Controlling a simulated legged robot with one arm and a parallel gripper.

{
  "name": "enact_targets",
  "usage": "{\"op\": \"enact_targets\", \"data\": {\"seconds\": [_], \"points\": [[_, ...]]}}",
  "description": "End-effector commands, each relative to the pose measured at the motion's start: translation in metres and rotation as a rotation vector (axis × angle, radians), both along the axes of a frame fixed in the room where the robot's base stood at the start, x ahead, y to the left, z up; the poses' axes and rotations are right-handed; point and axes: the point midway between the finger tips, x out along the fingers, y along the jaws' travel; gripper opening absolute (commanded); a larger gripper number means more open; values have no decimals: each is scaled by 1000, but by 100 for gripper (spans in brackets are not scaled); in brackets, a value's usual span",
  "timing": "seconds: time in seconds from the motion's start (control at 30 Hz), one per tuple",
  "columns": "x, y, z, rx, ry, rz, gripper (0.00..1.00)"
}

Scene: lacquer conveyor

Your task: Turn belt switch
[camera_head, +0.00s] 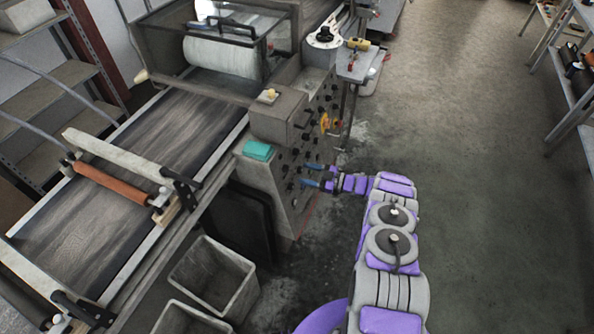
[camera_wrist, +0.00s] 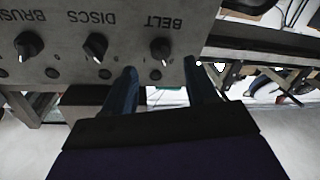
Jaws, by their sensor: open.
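The belt switch (camera_wrist: 160,50) is a black rotary knob with a light pointer mark, under the upside-down word BELT in the wrist view. It sits on the grey control panel (camera_wrist: 120,35). My gripper (camera_wrist: 160,75) is open, with its two blue fingers below the panel labels; the belt switch lies between and just beyond the fingertips in the picture. I cannot tell whether a finger touches it. In the head view my gripper (camera_head: 313,174) is at the lower front of the panel, and the single knobs there are too small to tell apart.
Beside the belt switch are the DISCS knob (camera_wrist: 95,46) and the BRUSH knob (camera_wrist: 27,45). The conveyor (camera_head: 170,130) runs along the left. Grey bins (camera_head: 213,278) stand below it. A small stand (camera_head: 357,65) is behind the panel. The floor (camera_head: 480,130) at right is clear.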

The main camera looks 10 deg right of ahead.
Motion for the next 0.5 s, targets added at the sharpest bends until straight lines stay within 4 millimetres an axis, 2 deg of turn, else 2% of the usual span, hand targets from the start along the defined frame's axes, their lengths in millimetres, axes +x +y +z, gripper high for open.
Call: {"op": "enact_targets", "data": {"seconds": [0.03,0.3,0.5], "points": [[-5,-12,1,-2,1,-5,57],[-34,-64,1,-3,0,-5,57],[-49,-91,0,-2,-1,-3,57]]}}
